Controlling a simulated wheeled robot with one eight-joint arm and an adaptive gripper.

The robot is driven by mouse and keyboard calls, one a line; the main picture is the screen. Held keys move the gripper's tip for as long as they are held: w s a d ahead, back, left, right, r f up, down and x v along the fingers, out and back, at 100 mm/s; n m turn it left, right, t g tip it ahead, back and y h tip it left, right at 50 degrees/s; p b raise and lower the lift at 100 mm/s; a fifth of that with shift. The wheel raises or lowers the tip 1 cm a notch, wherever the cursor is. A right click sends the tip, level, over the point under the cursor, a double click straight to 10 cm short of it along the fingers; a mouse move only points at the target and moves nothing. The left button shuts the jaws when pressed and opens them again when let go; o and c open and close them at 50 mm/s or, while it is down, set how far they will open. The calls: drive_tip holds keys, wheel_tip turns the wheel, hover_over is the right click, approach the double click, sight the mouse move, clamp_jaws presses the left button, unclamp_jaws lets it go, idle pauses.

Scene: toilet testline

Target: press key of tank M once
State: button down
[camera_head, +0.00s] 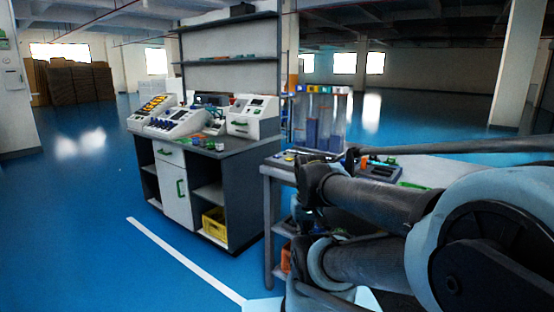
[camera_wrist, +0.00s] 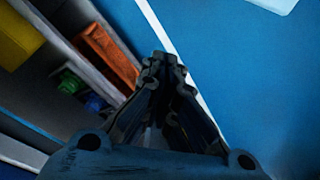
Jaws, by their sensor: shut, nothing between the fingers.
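A row of clear upright tanks (camera_head: 320,120) with small coloured lettered labels on top stands at the back of the right-hand table in the head view. The letters are too small to tell which is tank M, and its key cannot be made out. My gripper (camera_wrist: 163,68) shows in the wrist view with its fingers together and nothing between them. It points down over the blue floor beside a shelf unit, away from the tanks. In the head view my arm hides part of the right-hand table, and I cannot make out the gripper there.
A workbench (camera_head: 230,148) with white instruments (camera_head: 175,120) stands left of the tank table (camera_head: 268,170). A yellow crate (camera_head: 214,223) sits on its lower shelf. The wrist view shows shelves with an orange item (camera_wrist: 108,58) close by. Blue floor is free at left.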

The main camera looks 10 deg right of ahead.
idle(0.3)
wheel_tip(320, 180, up, 21)
drive_tip(key=n+t, duration=0.7)
drive_tip(key=n, duration=0.1)
hover_over(276, 156)
drive_tip(key=shift+w+r, duration=0.1)
drive_tip(key=shift+w, duration=0.15)
drive_tip(key=shift+f, duration=4.45)
